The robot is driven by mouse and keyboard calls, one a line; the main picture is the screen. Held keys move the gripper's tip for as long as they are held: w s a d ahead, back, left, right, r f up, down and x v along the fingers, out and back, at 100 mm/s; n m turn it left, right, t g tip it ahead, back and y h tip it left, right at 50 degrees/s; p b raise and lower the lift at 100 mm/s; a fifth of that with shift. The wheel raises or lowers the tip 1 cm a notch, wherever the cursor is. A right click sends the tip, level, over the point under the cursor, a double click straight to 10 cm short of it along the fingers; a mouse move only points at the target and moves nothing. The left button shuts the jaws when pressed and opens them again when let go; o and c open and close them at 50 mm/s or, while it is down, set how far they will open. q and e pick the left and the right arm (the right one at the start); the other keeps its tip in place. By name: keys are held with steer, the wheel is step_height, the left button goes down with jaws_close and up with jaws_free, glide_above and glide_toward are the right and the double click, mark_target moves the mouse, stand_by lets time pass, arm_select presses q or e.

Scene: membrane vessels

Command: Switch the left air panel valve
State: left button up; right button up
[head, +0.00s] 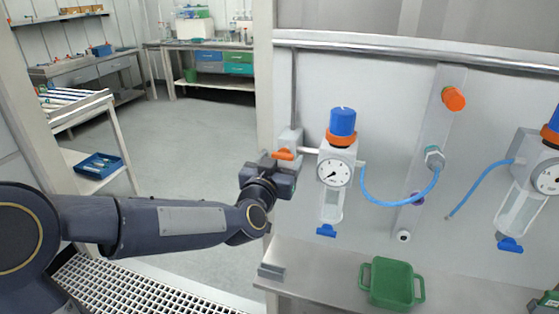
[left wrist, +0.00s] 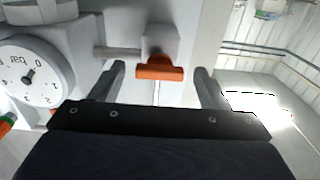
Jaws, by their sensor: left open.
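The left air panel valve is a grey block with an orange handle (head: 284,154), on a thin pipe left of a regulator with a round gauge (head: 335,172). In the left wrist view the orange handle (left wrist: 159,72) lies crosswise between the fingertips, just ahead of them. My left gripper (head: 276,168) is at the valve, coming from the left; its two fingers (left wrist: 160,78) are apart in the left wrist view, with nothing clamped. Whether a finger touches the handle cannot be told. My right gripper is not seen.
The regulator has a blue knob (head: 342,121) and stands close right of the valve. A blue hose (head: 400,203) loops to a fitting. A second regulator (head: 530,180) is farther right. A green container (head: 391,284) stands on the ledge below. Open floor lies to the left.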

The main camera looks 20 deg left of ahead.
arm_select(q)
steer(key=c, duration=1)
